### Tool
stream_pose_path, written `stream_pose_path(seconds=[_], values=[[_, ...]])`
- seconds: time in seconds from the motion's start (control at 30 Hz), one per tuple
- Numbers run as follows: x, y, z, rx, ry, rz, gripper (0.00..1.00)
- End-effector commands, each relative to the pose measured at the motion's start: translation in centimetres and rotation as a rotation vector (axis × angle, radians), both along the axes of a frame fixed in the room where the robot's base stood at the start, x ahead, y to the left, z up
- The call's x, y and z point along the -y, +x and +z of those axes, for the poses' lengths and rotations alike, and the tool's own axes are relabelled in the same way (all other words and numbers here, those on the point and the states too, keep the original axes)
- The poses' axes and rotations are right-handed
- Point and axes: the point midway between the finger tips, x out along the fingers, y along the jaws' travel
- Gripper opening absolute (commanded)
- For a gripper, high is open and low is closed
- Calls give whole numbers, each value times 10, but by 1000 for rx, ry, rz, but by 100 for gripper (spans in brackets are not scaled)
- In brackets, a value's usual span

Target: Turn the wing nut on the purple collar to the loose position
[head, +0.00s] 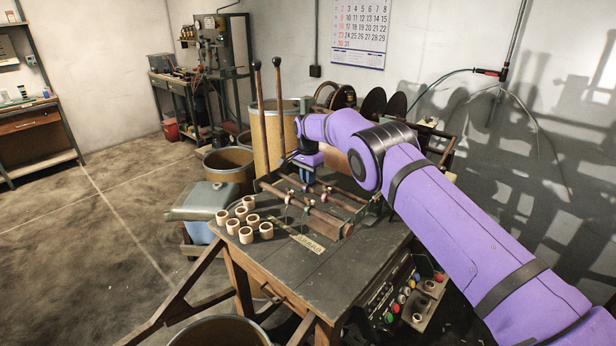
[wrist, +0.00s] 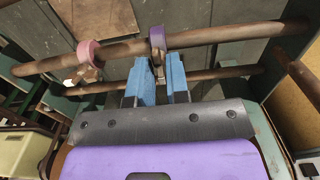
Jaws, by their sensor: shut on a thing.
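In the wrist view, the purple collar (wrist: 157,38) sits around the upper brown rod. Its wing nut (wrist: 159,72) hangs just below it and is mostly hidden between the fingers. My gripper (wrist: 162,62) has its two blue fingers on either side of the wing nut, shut on it. In the head view, my gripper (head: 308,174) is low over the rods at the far side of the bench, and I cannot make out the purple collar there. The wing nut's exact angle is not clear.
A pink collar (wrist: 87,55) sits on the same rod to the left in the wrist view. Several wooden rings (head: 247,228) stand on the bench (head: 290,262) at the left. Two upright levers (head: 258,115) rise beside my gripper. A control panel (head: 410,295) is at the bench front.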

Motion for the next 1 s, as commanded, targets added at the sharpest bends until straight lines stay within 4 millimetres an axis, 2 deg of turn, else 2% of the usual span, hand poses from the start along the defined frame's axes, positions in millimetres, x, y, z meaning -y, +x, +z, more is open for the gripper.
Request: stream_pose_path(seconds=[0.17,0.2,0.3,0.67,0.77,1.0], values=[[0,0,0,0,0,-1,0],[0,0,0,0,0,-1,20],[0,0,0,0,0,-1,38],[0,0,6,1,0,-2,38],[0,0,18,1,0,-2,38],[0,1,63,3,0,-2,38]])
